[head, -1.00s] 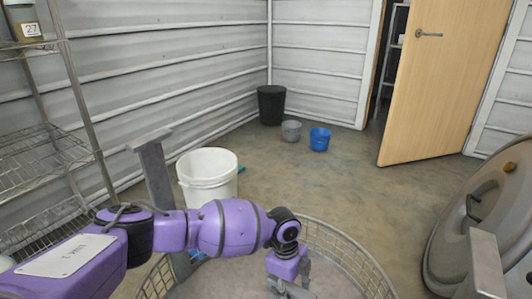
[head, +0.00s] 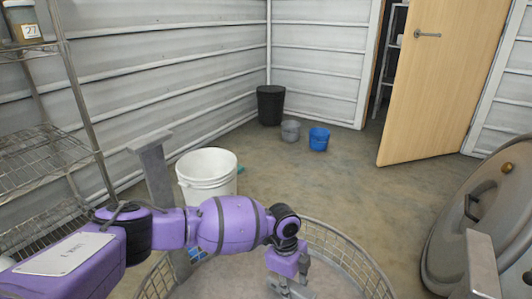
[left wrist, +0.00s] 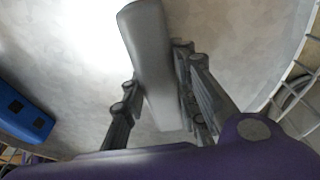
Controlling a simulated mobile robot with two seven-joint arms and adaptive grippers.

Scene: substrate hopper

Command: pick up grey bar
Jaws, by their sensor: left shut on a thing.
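The grey bar (left wrist: 150,50) is a long, smooth piece that runs between the fingers of my left gripper (left wrist: 158,88) in the left wrist view. The fingers are shut on it, one on each side, and its far end reaches past them toward the top of the picture. In the head view my left gripper (head: 290,287) points down inside the round wire basket (head: 345,258), at the bottom edge of the picture. The bar is hard to make out there. My right gripper is not in view.
A blue piece with dark square holes (left wrist: 22,110) lies left in the wrist view. A white bucket (head: 207,178) stands behind my left arm. A large round lid (head: 485,215) is at the right. Small buckets (head: 319,140) and an open door (head: 440,80) are farther back; the floor between is clear.

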